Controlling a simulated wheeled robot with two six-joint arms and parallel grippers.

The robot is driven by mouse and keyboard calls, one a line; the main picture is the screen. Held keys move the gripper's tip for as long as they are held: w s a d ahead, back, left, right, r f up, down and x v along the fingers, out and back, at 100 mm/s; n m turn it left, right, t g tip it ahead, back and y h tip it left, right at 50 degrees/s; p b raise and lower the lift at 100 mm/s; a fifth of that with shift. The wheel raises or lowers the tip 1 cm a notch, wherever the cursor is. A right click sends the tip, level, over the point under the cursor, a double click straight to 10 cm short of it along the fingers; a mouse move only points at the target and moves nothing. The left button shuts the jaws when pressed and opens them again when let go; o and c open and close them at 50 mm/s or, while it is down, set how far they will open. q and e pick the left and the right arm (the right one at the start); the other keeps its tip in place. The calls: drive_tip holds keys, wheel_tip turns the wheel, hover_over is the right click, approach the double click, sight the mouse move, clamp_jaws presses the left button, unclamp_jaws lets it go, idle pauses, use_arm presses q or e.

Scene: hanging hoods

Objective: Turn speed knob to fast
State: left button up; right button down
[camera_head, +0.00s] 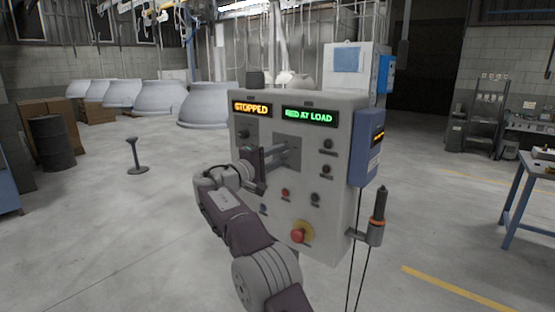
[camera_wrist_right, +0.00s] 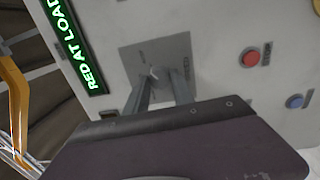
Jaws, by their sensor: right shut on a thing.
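The control panel (camera_head: 338,185) is a light grey box with a display reading STOPPED (camera_head: 252,108) and a green display (camera_head: 309,116) reading RED AT LOAD. A grey square plate (camera_head: 293,143) sits in its middle; it also shows in the wrist view (camera_wrist_right: 180,53). The speed knob (camera_wrist_right: 155,73) is a small pale knob on this plate, mostly hidden by the fingers. My right gripper (camera_head: 284,153) reaches the plate, its fingers (camera_wrist_right: 160,82) closed on the knob from both sides. My left gripper is out of view.
Around the plate are black knobs (camera_head: 328,144), a red button (camera_head: 285,192) and a red emergency stop (camera_head: 298,236) on yellow. A holder with an orange-banded handle (camera_head: 377,228) juts out at the panel's right. Open floor lies left; a blue-legged table (camera_head: 522,195) stands right.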

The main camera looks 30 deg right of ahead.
drive_tip(key=shift+r+m, duration=0.1)
drive_tip(key=shift+m, duration=0.4)
drive_tip(key=c, duration=1.2)
unclamp_jaws()
drive_tip(key=shift+o, duration=0.6)
drive_tip(key=shift+w, duration=0.1)
drive_tip(key=b+v, duration=0.2)
drive_tip(key=v, duration=0.7)
